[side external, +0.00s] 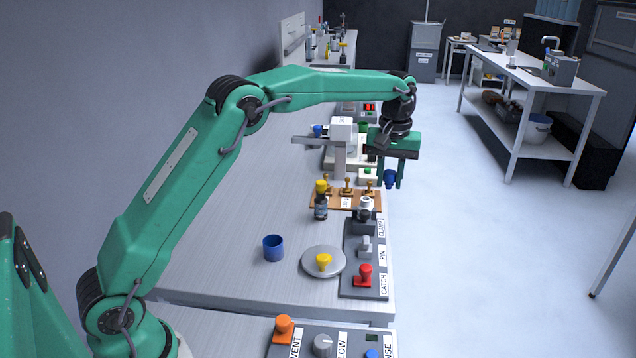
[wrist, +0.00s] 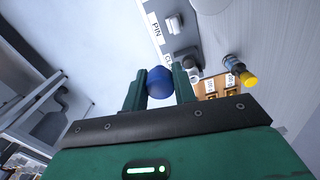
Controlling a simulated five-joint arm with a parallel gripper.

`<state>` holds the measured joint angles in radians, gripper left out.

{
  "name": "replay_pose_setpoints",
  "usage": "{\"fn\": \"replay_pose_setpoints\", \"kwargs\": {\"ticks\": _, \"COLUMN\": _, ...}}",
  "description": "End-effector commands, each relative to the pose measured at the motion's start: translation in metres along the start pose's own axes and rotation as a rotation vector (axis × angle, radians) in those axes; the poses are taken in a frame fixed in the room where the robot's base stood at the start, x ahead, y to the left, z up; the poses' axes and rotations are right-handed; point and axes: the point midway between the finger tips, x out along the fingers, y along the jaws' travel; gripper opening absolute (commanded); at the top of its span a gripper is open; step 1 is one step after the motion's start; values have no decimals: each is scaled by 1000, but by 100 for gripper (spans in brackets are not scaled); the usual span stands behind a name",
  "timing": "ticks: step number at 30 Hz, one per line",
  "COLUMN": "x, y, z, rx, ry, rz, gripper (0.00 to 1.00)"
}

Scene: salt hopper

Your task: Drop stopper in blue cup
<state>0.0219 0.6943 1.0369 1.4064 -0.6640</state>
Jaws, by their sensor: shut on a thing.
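My gripper (side external: 390,184) hangs at the right edge of the bench, fingers pointing down. It is shut on a blue stopper (side external: 390,177), which also shows between the fingers in the wrist view (wrist: 160,80). The stopper is held in the air, well above and to the right of the blue cup (side external: 273,249). The blue cup stands upright on the bench, left of a round grey plate (side external: 311,268). The blue cup cannot be made out in the wrist view.
A grey panel (side external: 352,291) with a red knob (side external: 365,274) stands right of the plate. A dark bottle with a yellow top (side external: 321,200) stands by a wooden rack (side external: 333,205). A white device (side external: 341,150) is behind. The bench left of the cup is clear.

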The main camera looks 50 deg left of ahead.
Motion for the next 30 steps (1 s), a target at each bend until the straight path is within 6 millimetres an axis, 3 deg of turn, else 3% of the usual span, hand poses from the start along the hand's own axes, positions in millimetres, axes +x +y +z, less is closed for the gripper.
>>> {"fn": "replay_pose_setpoints", "kwargs": {"ticks": 11, "x": 2, "y": -20, "z": -2, "rx": -3, "ry": 0, "rz": 0, "gripper": 6}}
{"fn": "replay_pose_setpoints", "kwargs": {"ticks": 20, "x": 10, "y": -75, "z": 0, "rx": -4, "ry": -1, "rz": -1, "gripper": 6}}
{"fn": "replay_pose_setpoints", "kwargs": {"ticks": 30, "x": 24, "y": -145, "z": 18, "rx": -3, "ry": 0, "rz": -1, "gripper": 6}}
